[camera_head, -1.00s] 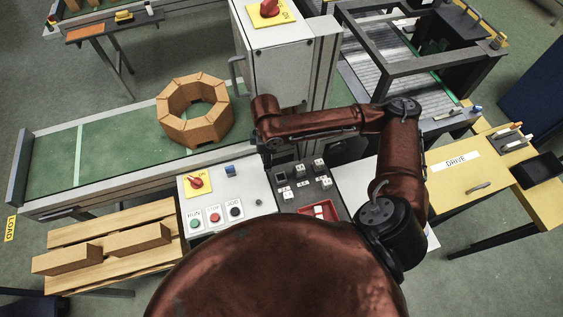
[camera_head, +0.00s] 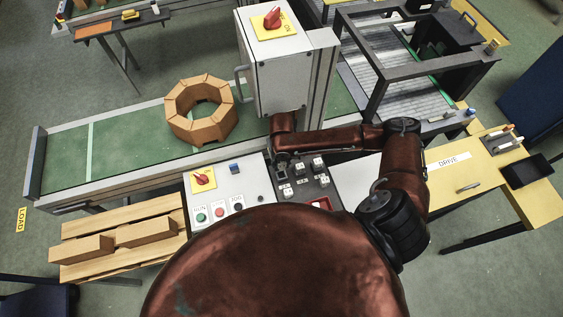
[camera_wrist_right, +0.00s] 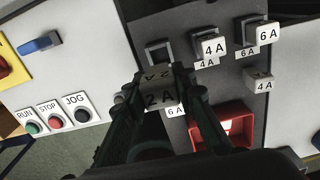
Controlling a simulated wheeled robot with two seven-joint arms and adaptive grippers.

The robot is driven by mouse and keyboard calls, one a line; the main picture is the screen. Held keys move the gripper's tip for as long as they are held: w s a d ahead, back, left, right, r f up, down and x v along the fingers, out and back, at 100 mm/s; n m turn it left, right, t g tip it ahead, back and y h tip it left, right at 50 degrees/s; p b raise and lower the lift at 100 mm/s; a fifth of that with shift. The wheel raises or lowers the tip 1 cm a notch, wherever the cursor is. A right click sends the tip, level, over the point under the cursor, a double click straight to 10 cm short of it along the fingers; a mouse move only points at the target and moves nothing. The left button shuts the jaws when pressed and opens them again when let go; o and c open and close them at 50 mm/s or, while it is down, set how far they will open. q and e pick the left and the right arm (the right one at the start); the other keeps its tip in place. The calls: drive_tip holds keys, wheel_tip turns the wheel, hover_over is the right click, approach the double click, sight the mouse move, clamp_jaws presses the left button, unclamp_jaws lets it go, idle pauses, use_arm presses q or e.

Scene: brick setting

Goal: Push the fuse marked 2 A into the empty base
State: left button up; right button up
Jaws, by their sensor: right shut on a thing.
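My right gripper (camera_wrist_right: 160,110) is shut on the fuse marked 2 A (camera_wrist_right: 160,98), with a finger on each side of it. The empty base (camera_wrist_right: 158,52), a grey frame with a dark opening, is just beyond the fuse in the wrist view. A second 2 A marking shows between them. I cannot tell how high the fuse is above the panel. In the head view the right gripper (camera_head: 283,153) is over the far left part of the dark fuse panel (camera_head: 305,188), and the fuse is hidden there. My left gripper is not in view.
Fuses marked 4 A (camera_wrist_right: 212,47) and 6 A (camera_wrist_right: 266,32) sit right of the empty base. Another 4 A fuse (camera_wrist_right: 258,77) stands nearer. A red tray (camera_wrist_right: 238,118) is at right. RUN, STOP and JOG buttons (camera_wrist_right: 56,120) and a blue switch (camera_wrist_right: 40,43) are at left.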

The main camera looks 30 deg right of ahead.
idle(0.4)
drive_tip(key=shift+d+p, duration=0.1)
drive_tip(key=shift+p, duration=0.35)
drive_tip(key=shift+f+b, duration=1.5)
drive_tip(key=shift+f, duration=1.5)
drive_tip(key=shift+r+p, duration=0.1)
drive_tip(key=shift+p, duration=0.7)
drive_tip(key=shift+f, duration=0.35)
drive_tip(key=shift+f+b, duration=0.45)
drive_tip(key=shift+f, duration=0.2)
drive_tip(key=shift+r, duration=0.1)
